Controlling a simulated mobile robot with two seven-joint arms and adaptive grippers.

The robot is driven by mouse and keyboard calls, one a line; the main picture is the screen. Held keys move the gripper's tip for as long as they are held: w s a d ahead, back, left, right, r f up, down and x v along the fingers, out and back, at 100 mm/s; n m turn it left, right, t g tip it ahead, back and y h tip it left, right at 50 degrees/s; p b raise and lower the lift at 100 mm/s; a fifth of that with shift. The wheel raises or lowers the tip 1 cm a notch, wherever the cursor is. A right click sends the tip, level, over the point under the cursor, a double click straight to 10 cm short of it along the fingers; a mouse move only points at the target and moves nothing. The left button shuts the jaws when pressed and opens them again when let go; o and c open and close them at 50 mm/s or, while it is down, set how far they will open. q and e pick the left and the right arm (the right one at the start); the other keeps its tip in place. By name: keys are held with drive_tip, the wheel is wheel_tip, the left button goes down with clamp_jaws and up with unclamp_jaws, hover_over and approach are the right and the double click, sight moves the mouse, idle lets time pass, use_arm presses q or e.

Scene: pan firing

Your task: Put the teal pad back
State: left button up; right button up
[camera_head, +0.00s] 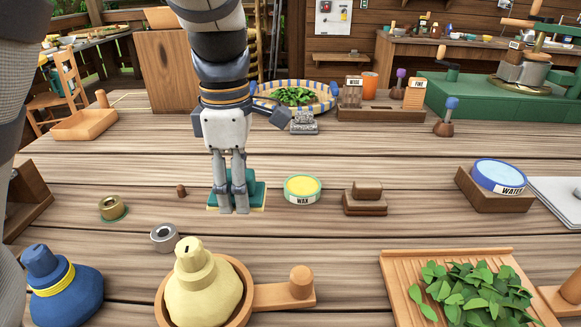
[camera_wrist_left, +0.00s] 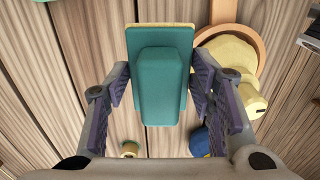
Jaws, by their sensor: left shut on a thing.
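The teal pad (camera_head: 257,194) has a raised teal grip on a flat base with a pale yellowish underside. My left gripper (camera_head: 233,207) points down and is shut on the raised grip, which partly hides the pad in the head view. In the left wrist view the teal pad (camera_wrist_left: 160,85) sits between the two fingers, one at each side of its grip. The pad is level, at or just above the table; I cannot tell whether it touches. My right gripper is not in view.
Right of the pad stand a wax tin (camera_head: 303,189), a brown block (camera_head: 366,200) and a water tin (camera_head: 499,177) in a wooden holder.

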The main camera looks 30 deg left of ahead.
use_arm(q)
drive_tip(key=w+a+f+b, duration=0.1)
drive_tip(key=w+a+f, duration=0.1)
drive_tip(key=w+f, duration=0.1)
drive_tip(key=w+a+f+b, duration=0.1)
drive_tip(key=w+a+f, duration=0.2)
drive_tip(key=w, duration=0.1)
drive_tip(key=w+a+f+b, duration=0.1)
drive_tip(key=w+a+f, duration=0.2)
drive_tip(key=shift+w+a+f, duration=0.15)
drive_tip(key=shift+w+f, duration=0.15)
drive_tip(key=shift+w, duration=0.05)
drive_tip(key=shift+w+a+f, duration=0.15)
drive_tip(key=shift+f, duration=0.65)
drive_tip(key=shift+w+a+f, duration=0.1)
drive_tip(key=shift+w+f, duration=0.05)
drive_tip(key=shift+f, duration=0.6)
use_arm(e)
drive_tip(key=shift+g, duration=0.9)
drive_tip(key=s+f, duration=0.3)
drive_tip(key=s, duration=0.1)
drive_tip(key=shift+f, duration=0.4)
use_arm(q)
drive_tip(key=shift+s, duration=0.1)
drive_tip(key=shift+f, duration=0.2)
drive_tip(key=o, duration=1.1)
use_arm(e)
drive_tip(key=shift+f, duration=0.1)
